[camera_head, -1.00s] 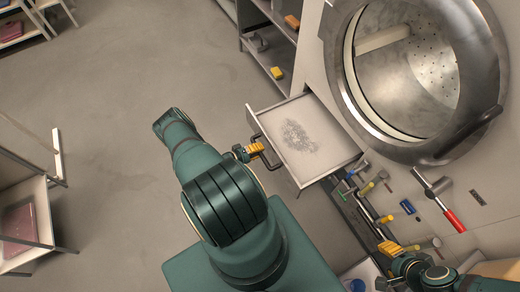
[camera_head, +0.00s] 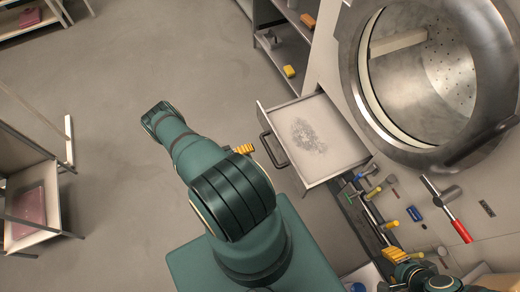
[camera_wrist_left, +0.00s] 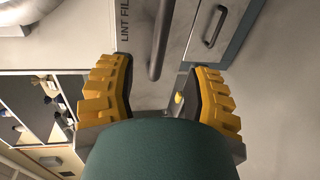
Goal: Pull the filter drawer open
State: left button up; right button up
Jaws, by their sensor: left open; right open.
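The filter drawer (camera_head: 335,175) stands pulled out from the machine front, with a patch of grey lint (camera_head: 308,136) on its pale floor. Its dark bar handle (camera_head: 272,150) is on the drawer front. My left gripper (camera_head: 243,149) is just left of the handle, partly hidden behind my arm, open and apart from it. In the left wrist view, the open yellow fingers (camera_wrist_left: 158,95) are empty. The handle (camera_wrist_left: 160,40) and a partly cut-off "LINT FIL" label (camera_wrist_left: 125,22) show beyond them. My right gripper (camera_head: 396,256) is open at the lower right, near the tools.
A large round metal drum door opening (camera_head: 350,70) is right of the drawer. Several hand tools, including a red-handled one (camera_head: 462,231), lie below it. A shelf (camera_head: 285,50) with small items stands behind the drawer. The floor (camera_head: 120,100) to the left is clear.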

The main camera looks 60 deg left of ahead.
pick_arm(q)
jog(key=v, duration=0.3)
jog(key=shift+s, duration=0.15)
dwell(0.5)
